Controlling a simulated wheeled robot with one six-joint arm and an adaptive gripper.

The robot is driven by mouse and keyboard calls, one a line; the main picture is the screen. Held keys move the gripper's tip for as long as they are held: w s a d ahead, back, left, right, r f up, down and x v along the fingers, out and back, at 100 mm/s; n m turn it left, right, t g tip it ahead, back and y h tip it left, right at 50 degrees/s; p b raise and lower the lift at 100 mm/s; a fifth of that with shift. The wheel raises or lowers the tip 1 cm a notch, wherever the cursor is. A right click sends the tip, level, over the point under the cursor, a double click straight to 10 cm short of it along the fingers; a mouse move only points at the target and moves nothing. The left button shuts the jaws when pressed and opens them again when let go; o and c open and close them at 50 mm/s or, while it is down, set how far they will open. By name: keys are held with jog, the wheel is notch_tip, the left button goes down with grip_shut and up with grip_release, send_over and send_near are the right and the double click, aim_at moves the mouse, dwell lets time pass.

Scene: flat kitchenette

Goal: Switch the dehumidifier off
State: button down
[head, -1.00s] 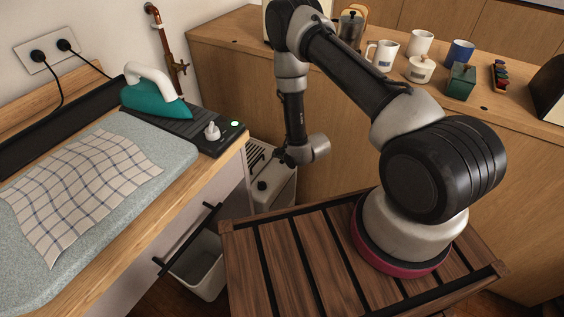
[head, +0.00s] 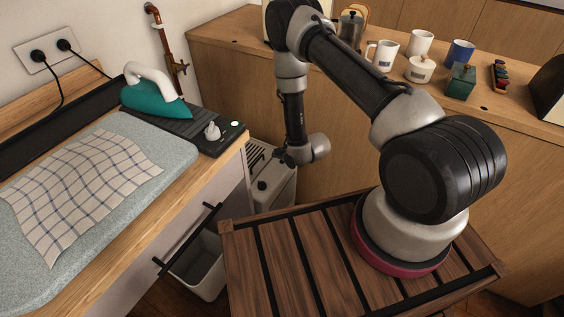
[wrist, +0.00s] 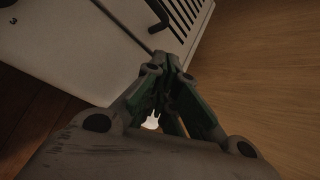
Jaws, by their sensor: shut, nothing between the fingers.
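The dehumidifier (head: 281,198) is a pale box with a dark slotted grille, standing low between the ironing counter and the wooden cabinet. My gripper (head: 283,158) is above the dehumidifier in the head view. In the wrist view my gripper (wrist: 166,60) is shut and empty, its fingertips just below the knob in the picture. I cannot tell whether they touch the dehumidifier.
The ironing counter (head: 185,195) with a teal iron (head: 155,101) and a control panel with a pale knob (head: 212,132) is at left. A grey bin (head: 200,265) stands below it. The wooden cabinet (head: 340,170), carrying mugs and a green box (head: 461,82), is close behind my gripper.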

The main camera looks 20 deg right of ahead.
aim_at(280, 163)
jog(key=shift+f, duration=0.15)
jog(key=shift+f, duration=0.3)
jog(key=shift+f, duration=0.2)
dwell(0.6)
jog(key=shift+r, duration=0.65)
jog(key=shift+r, duration=0.1)
notch_tip(280, 163, up, 6)
jog(key=shift+f, duration=0.1)
dwell(0.4)
dwell(0.4)
